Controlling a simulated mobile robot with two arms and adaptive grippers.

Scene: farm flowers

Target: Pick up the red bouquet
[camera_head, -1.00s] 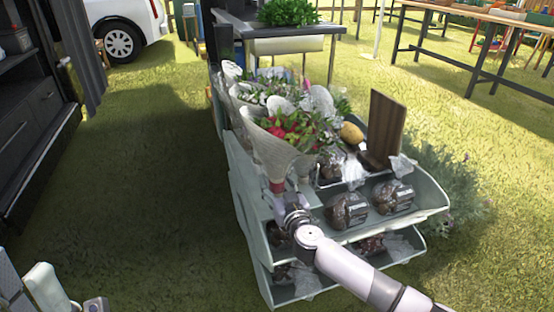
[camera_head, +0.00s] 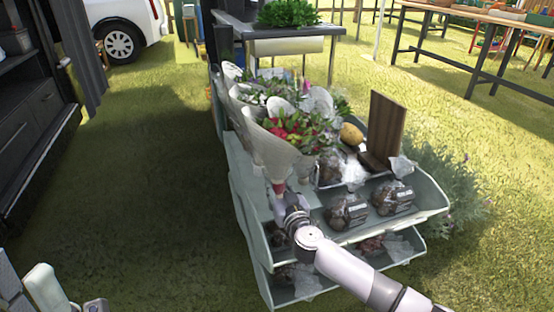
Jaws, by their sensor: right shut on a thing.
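The red bouquet (camera_head: 275,150) is a paper-wrapped cone with red flowers and green leaves at its top. It stands upright, slightly tilted, over the left front of the tiered display stand (camera_head: 240,182). My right gripper (camera_head: 279,190) is at the narrow lower end of the wrap and is shut on it; the fingers are small and partly hidden. Other wrapped bouquets (camera_head: 233,76) with white and pink flowers stand just behind it. My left gripper (camera_head: 95,305) shows only in part at the bottom left corner, and its fingers cannot be made out.
Bagged dark bulbs (camera_head: 347,213) lie in the stand's front trays. A brown board (camera_head: 384,128) and a yellow-brown round item (camera_head: 351,133) are right of the bouquet. A black cabinet (camera_head: 35,130) stands at left. Open grass (camera_head: 150,180) lies between cabinet and stand.

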